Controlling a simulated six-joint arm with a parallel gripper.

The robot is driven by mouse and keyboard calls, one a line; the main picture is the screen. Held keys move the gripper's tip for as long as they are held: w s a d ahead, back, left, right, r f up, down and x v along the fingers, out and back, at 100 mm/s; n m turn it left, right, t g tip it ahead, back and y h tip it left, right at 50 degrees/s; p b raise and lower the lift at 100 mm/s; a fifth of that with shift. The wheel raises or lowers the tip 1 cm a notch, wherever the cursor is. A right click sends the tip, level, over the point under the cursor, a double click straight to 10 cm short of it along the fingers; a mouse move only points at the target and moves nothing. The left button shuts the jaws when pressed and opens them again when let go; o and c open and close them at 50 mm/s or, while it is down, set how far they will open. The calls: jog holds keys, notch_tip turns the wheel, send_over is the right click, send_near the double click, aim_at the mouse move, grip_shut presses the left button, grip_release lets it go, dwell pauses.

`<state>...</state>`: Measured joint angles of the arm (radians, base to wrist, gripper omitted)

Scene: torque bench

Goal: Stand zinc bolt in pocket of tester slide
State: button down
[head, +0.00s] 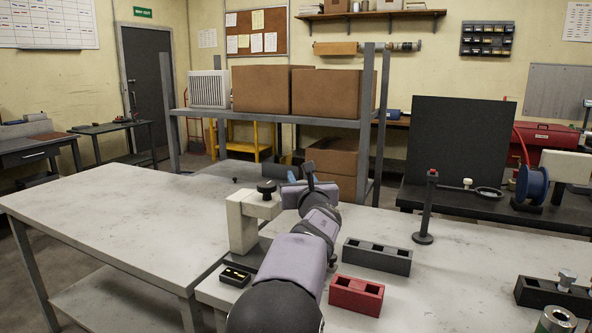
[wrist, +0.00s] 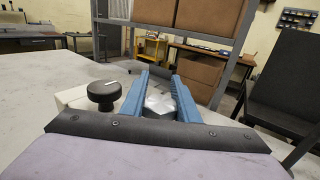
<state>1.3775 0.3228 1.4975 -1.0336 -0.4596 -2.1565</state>
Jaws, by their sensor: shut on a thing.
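My gripper (wrist: 160,84) has blue fingers and is shut on a silvery hex-headed piece, the zinc bolt (wrist: 160,102). Its lower part is hidden. In the head view my arm reaches away from the camera and mostly hides the fingers and the bolt. The cream tester (head: 243,222) with a black knob (head: 266,187) stands just left of my arm; the knob also shows left of the fingers in the wrist view (wrist: 104,92). A dark base (head: 254,251) lies under the tester, partly behind my arm. I cannot make out the slide's pocket.
A small black tray with brass pieces (head: 236,275) sits in front of the tester. A red block (head: 355,295) and a dark grey block (head: 376,257), both with pockets, lie right of my arm. A black post (head: 426,208) stands farther right. The left table is largely clear.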

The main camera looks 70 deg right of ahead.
jog(key=shift+s+d+f+m+g+h, duration=0.15)
jog(key=shift+s+d+f+g, duration=0.05)
jog(key=shift+s+f, duration=0.2)
jog(key=shift+s+d+f+m+g+h, duration=0.15)
jog(key=shift+s+d+f+g, duration=0.1)
jog(key=shift+f, duration=0.2)
jog(key=shift+a+b, duration=0.1)
jog(key=shift+b, duration=0.3)
notch_tip(320, 180, down, 6)
jog(key=b, duration=0.6)
jog(key=shift+r, duration=0.15)
jog(key=shift+f, duration=0.25)
dwell(0.4)
jog(key=shift+f, duration=0.3)
jog(key=shift+f, duration=0.3)
dwell(0.4)
jog(key=shift+f, duration=0.35)
